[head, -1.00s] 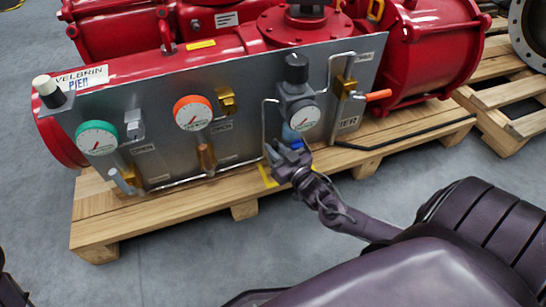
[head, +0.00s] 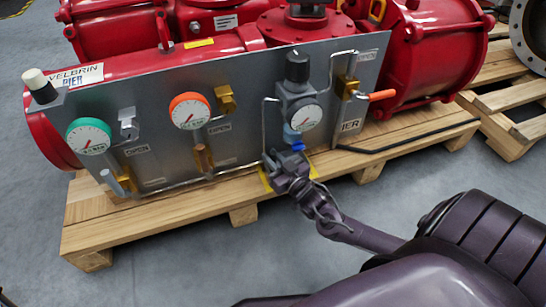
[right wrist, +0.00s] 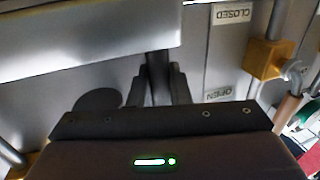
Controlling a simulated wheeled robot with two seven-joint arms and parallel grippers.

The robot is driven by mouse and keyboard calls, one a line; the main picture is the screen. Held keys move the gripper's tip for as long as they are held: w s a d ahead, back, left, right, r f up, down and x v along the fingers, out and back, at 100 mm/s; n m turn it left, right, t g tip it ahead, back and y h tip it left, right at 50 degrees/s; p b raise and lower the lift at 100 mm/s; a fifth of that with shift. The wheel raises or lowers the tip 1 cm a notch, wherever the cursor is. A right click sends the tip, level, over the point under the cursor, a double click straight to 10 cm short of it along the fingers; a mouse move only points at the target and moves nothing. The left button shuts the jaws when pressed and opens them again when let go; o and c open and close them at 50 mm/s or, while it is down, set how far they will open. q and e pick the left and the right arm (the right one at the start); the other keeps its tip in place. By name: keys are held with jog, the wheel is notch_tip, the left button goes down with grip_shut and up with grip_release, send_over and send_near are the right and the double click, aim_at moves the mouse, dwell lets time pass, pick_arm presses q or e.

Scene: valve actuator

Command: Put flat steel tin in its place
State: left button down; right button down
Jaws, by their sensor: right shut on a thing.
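My right gripper (head: 283,166) is low in front of the valve panel, just below the blue-ended regulator (head: 299,112). In the right wrist view the gripper's two fingers (right wrist: 158,85) are closed around a narrow dark part. A flat grey slab with a pale edge, which looks like the flat steel tin (right wrist: 85,42), lies just beyond the fingertips. The fingers hide how it is gripped. In the head view I cannot make out the tin behind the gripper. My left gripper is not in view.
The grey panel (head: 235,100) carries gauges, brass valves and thin pipes close to my gripper. Red valve bodies (head: 415,55) stand behind it. The wooden pallet (head: 150,228) edge runs below. A black hose (head: 405,140) lies at right. The floor in front is clear.

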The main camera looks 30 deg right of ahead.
jog(key=shift+f, duration=0.15)
jog(key=c, duration=1.3)
grip_release()
jog(key=shift+c, duration=0.2)
